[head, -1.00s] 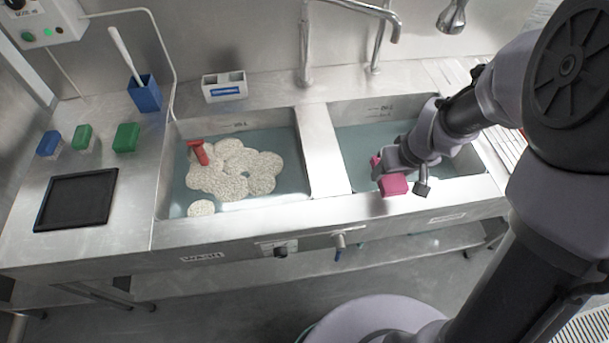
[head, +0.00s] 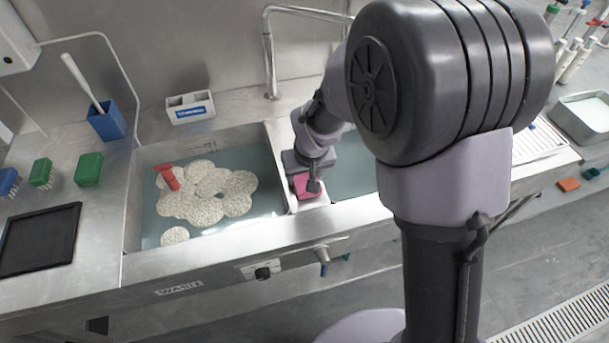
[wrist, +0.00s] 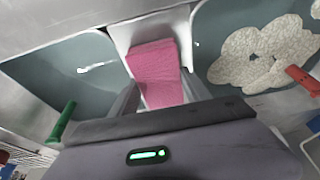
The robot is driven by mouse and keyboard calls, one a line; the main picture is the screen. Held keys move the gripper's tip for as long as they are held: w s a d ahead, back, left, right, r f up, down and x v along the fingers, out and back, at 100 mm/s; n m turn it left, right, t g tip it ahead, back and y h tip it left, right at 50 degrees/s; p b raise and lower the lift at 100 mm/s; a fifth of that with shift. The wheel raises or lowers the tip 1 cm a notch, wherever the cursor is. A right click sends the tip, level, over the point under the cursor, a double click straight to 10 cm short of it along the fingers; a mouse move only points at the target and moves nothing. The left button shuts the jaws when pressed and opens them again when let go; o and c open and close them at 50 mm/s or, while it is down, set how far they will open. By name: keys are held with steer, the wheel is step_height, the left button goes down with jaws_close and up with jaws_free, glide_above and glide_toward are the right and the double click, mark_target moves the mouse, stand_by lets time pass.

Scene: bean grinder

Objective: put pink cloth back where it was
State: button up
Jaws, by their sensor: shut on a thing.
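The pink cloth (head: 306,187) is a small folded block in the head view, at the divider between the two sink basins. It also shows in the wrist view (wrist: 155,72), between the fingers and over the pale divider (wrist: 122,38). My gripper (head: 310,178) is shut on the cloth and points down. Whether the cloth touches the divider cannot be told. My arm hides part of the right basin.
The left basin (head: 240,160) holds water, pale speckled foam (head: 205,195) and a red tool (head: 168,176). A white caddy (head: 190,108) stands behind it. Brushes, a blue holder (head: 107,122) and a black tray (head: 38,238) occupy the left counter.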

steer(key=shift+f, duration=0.2)
steer(key=o, duration=1.2)
steer(key=shift+r, duration=0.1)
steer(key=s+d+r+m+t+p, duration=0.1)
steer(key=s+d+r+p, duration=0.2)
steer(key=r, duration=0.7)
steer(key=s+d+r+m+p, duration=0.25)
steer(key=s+r, duration=0.25)
steer(key=r, duration=0.5)
steer(key=s+d+r+m, duration=0.2)
steer(key=s, duration=0.5)
steer(key=s+d+r+m+t+y, duration=0.1)
steer(key=s+d+r+m, duration=0.1)
steer(key=s, duration=0.5)
steer(key=shift+s+d+r+t+b, duration=0.3)
steer(key=shift+r+b, duration=0.1)
steer(key=shift+r, duration=0.4)
